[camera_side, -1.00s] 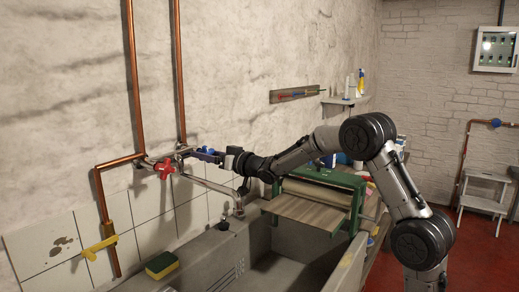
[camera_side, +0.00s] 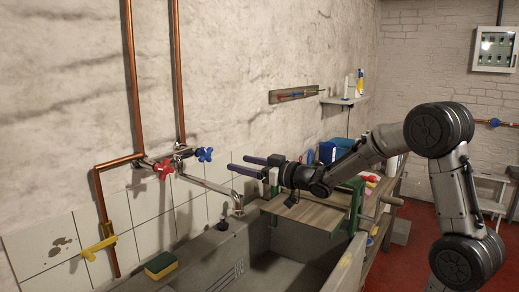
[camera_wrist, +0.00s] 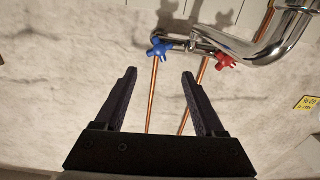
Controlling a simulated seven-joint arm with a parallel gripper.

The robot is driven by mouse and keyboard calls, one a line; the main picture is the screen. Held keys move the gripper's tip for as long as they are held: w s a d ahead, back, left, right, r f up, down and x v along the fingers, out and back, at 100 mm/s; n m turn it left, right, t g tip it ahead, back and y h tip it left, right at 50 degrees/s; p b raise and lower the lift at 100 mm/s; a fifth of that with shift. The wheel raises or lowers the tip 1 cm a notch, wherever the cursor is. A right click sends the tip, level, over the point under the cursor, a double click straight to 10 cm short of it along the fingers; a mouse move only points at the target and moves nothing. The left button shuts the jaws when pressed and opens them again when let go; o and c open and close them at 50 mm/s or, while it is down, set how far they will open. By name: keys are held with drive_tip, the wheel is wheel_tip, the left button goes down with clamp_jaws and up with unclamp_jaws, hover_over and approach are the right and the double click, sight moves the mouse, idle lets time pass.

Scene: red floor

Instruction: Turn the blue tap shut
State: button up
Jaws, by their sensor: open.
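The blue tap (camera_side: 204,154) is a star-shaped handle on the pipework at the wall, to the right of a red tap (camera_side: 164,168). In the wrist view the blue tap (camera_wrist: 160,47) lies beyond and between my open fingers, with the red tap (camera_wrist: 225,61) to its right. My gripper (camera_side: 243,165) is open and empty. It points left at the wall, to the right of the blue tap and apart from it. Both fingers show in the wrist view (camera_wrist: 160,74). Nothing hides the blue tap.
A chrome spout (camera_side: 207,185) runs from the taps over the grey sink (camera_side: 215,250). Copper pipes (camera_side: 132,80) climb the wall. A yellow-green sponge (camera_side: 160,265) lies on the sink edge. A green-framed roller device (camera_side: 355,205) stands under my arm. The space between gripper and tap looks clear.

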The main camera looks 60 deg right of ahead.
drive_tip(key=s+a+r+n+t+y, duration=0.15)
drive_tip(key=s+a+r, duration=0.25)
drive_tip(key=a+r, duration=0.45)
drive_tip(key=s+a+g+h, duration=0.2)
drive_tip(key=s+a, duration=0.1)
drive_tip(key=s, duration=0.5)
drive_tip(key=shift+s+r+m, duration=0.4)
drive_tip(key=shift+m, duration=0.05)
